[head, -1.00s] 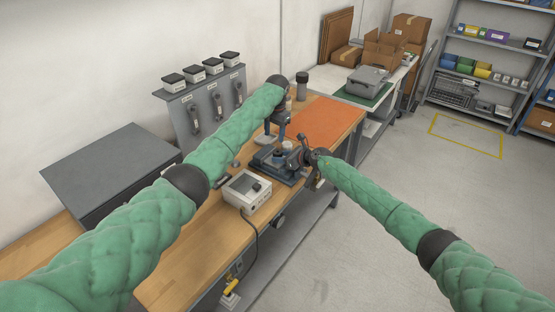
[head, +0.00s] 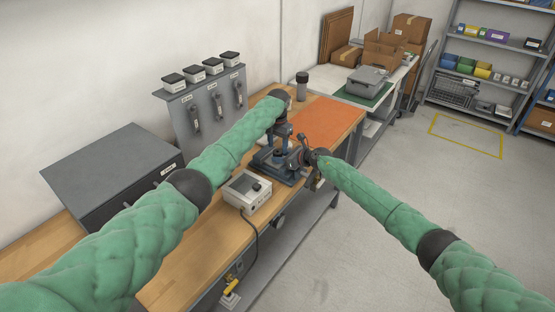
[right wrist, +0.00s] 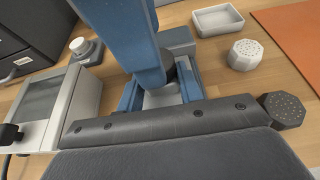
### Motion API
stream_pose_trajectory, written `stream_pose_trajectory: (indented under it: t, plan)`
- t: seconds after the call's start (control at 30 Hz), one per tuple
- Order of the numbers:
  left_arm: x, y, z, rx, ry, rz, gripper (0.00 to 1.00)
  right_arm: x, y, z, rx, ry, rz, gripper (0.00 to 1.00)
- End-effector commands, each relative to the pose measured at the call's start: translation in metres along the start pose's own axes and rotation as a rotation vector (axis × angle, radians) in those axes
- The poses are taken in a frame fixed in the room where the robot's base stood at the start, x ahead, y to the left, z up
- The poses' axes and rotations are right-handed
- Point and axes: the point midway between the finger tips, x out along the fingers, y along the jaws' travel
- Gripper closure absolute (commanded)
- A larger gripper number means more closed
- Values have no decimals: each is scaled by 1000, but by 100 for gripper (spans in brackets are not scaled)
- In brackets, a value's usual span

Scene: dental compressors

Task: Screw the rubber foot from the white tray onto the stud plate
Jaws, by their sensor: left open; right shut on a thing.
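My left gripper (head: 281,150) points down over the dark blue fixture (head: 283,175) on the bench. In the right wrist view its blue body comes down from the top, and its fingertips are largely hidden there. A pale plate (right wrist: 162,97) lies in the fixture beneath it. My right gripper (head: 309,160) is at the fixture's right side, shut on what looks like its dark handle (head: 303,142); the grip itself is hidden. The white tray (right wrist: 217,21) looks empty in the right wrist view.
A white box with a screen (head: 247,191) stands left of the fixture. A pale faceted piece with dots (right wrist: 241,55) lies near the tray. An orange mat (head: 325,120) is behind. A dark grey cabinet (head: 110,170) stands at the left.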

Motion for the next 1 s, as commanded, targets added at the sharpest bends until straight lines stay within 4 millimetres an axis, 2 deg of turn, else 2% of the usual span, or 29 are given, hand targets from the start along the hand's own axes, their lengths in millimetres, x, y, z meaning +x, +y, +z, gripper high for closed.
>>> stream_pose_trajectory:
  t: [0.23, 0.63, 0.67, 0.87, 0.9, 1.0]
  plan:
    - [25, 0, 0, 0, 0, -1, 47, -1, -1, 0, 0, 0, -2, 100]
    - [30, 0, 0, 0, 0, -1, 47, -1, -2, 0, 0, 0, -2, 100]
    - [30, 0, 0, 0, 0, -1, 49, -1, -2, 0, 0, 0, -2, 100]
    - [30, 0, 0, 0, 1, -1, 88, -1, -2, 0, 0, -1, -2, 100]
    - [30, 0, 0, 0, 1, -1, 92, -1, -2, 0, 0, 0, -2, 100]
    - [30, -1, 0, 0, 1, -1, 93, -1, -2, 1, 0, -1, -2, 100]
